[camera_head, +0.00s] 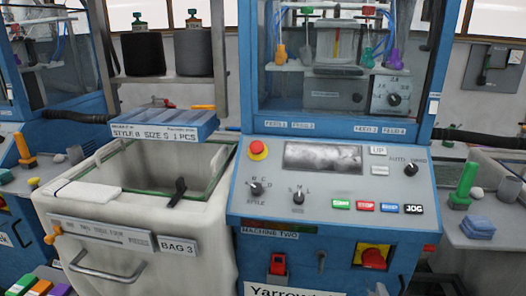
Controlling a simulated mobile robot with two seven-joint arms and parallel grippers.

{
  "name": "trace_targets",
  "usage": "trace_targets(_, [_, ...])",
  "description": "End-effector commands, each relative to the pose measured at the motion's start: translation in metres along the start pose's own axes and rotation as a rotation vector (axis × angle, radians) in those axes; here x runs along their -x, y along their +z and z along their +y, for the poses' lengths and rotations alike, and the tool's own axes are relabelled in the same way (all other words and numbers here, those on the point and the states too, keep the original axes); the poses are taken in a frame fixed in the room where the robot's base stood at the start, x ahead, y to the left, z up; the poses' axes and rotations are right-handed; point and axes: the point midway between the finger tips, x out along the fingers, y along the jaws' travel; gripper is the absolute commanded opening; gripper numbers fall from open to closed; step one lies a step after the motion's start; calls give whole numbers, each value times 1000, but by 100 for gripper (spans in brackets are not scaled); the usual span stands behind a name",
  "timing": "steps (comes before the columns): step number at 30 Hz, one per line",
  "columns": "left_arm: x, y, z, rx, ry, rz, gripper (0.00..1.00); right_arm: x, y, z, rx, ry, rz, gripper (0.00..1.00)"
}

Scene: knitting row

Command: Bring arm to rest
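The task names only my arm. A dark, partly cut-off shape at the bottom edge, right of the middle machine, seems to be my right gripper (440,284). It is low, beside the blue cabinet front, and too small and dark to tell whether its fingers are open or shut. I see nothing held there. My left gripper does not show in the head view.
The blue knitting machine (262,215) stands in the middle with a sloped control panel (325,180) and a red stop button (374,258). A pale open bin (110,222) with a handle stands to its left. A side table (478,243) carries blue cloths (478,228).

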Motion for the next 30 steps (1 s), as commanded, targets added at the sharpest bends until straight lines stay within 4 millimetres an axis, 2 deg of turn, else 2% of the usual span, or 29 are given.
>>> trace_targets(3, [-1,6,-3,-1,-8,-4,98,35,3,35,-473,115,108,30])
trace_targets(9, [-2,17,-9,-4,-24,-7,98,106,18,83,-1437,246,407,30])
trace_targets(14, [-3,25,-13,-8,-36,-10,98,159,40,98,-2191,240,705,30])
trace_targets(19, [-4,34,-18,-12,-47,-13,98,205,64,88,-2952,99,1057,30])
trace_targets(20, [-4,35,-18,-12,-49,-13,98,211,68,84,2833,-58,-1029,30])
trace_targets(21, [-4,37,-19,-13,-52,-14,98,218,72,78,2672,-6,-989,30])
trace_targets(24, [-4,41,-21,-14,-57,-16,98,231,79,63,2342,87,-902,30])
trace_targets(27, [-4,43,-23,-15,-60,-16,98,238,83,50,2122,139,-839,30])
trace_targets(30, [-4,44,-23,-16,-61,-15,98,240,84,43,2009,163,-806,30])
